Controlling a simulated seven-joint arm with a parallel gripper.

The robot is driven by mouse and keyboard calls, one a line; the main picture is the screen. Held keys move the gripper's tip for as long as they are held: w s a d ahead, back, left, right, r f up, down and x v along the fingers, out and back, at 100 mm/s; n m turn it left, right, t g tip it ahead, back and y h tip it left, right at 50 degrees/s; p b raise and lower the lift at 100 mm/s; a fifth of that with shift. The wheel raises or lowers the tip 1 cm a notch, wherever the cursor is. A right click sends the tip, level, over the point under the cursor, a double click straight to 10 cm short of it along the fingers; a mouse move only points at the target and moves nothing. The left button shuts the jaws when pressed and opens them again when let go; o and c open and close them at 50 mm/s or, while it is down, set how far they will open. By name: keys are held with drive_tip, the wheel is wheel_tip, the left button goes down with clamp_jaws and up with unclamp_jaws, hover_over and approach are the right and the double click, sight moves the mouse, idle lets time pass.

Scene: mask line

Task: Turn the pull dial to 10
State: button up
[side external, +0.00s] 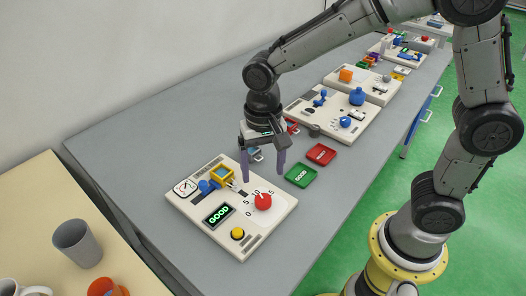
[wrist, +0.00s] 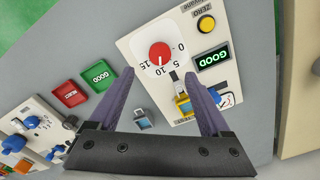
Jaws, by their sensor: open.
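The pull dial (side external: 263,201) is a red round knob on a white scale plate at the front right of a cream panel (side external: 262,236). In the wrist view the dial (wrist: 159,52) is at upper centre, with 0, 5, 10 and 15 printed beside it. A small pale mark shows on the knob, but I cannot read its setting surely. My gripper (side external: 263,176) is open and empty, above the panel and apart from the dial. In the wrist view its two purple fingers (wrist: 159,74) point toward the dial's side of the panel, with the dial beyond the gap between them.
The panel also carries a GOOD display (side external: 218,215), a yellow button (side external: 238,233), a blue part (side external: 207,186), a yellow frame (side external: 222,175) and a gauge (side external: 185,187). Green GOOD (side external: 300,175) and red (side external: 321,154) trays lie beside it. More panels stand farther back.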

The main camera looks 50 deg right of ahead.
drive_tip(key=shift+r, duration=2.4)
drive_tip(key=s+d+r+t, duration=0.3)
drive_tip(key=s+d+r, duration=0.3)
drive_tip(key=d+r, duration=0.2)
drive_tip(key=s+d+f+n+t, duration=0.2)
drive_tip(key=s+n, duration=0.4)
drive_tip(key=s, duration=0.3)
drive_tip(key=shift+s+d+f+n+t, duration=0.3)
drive_tip(key=shift+s+d+f, duration=0.15)
drive_tip(key=shift+d, duration=0.15)
